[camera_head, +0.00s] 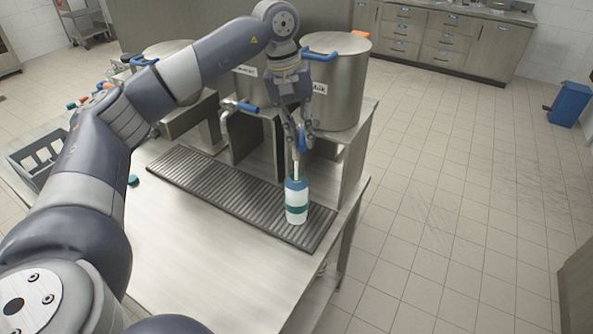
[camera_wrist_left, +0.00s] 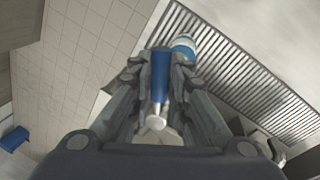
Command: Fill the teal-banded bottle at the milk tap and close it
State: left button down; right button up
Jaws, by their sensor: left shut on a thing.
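The teal-banded bottle (camera_head: 296,211) stands upright on the ribbed drip grate (camera_head: 200,180), under the tap of the right tank. Its body looks white, with a teal band low down and blue near the top; it also shows in the left wrist view (camera_wrist_left: 184,42). My left gripper (camera_head: 301,144) is above the bottle, shut on the blue tap lever (camera_wrist_left: 160,72). The right tank's label (camera_head: 320,88) seems to read milk. The spout and bottle mouth are largely hidden, so I cannot tell the fill level. A small teal cap (camera_head: 133,181) lies on the table.
A second tap (camera_head: 240,106) with a blue lever sits to the left. Steel tanks (camera_head: 345,85) stand behind on a raised stand. A grey crate (camera_head: 30,160) is at the table's left. The table's front (camera_head: 200,260) is bare. A blue bin (camera_head: 570,104) stands far right.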

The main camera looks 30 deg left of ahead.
pick_arm(q)
jog(key=shift+r, duration=0.1)
jog(key=n, duration=0.1)
jog(key=w+d+n, duration=0.1)
jog(key=n, duration=0.1)
jog(key=shift+w+d+n+t, duration=0.15)
jog(key=shift+d+n+t, duration=0.15)
jog(key=n, duration=0.1)
jog(key=w+d+n+y, duration=0.1)
jog(key=n, duration=0.1)
jog(key=shift+w+d, duration=0.15)
jog(key=shift+w, duration=0.15)
jog(key=shift+w+d+n, duration=0.15)
jog(key=shift+w+n, duration=0.2)
jog(key=shift+n, duration=0.55)
dwell(3.0)
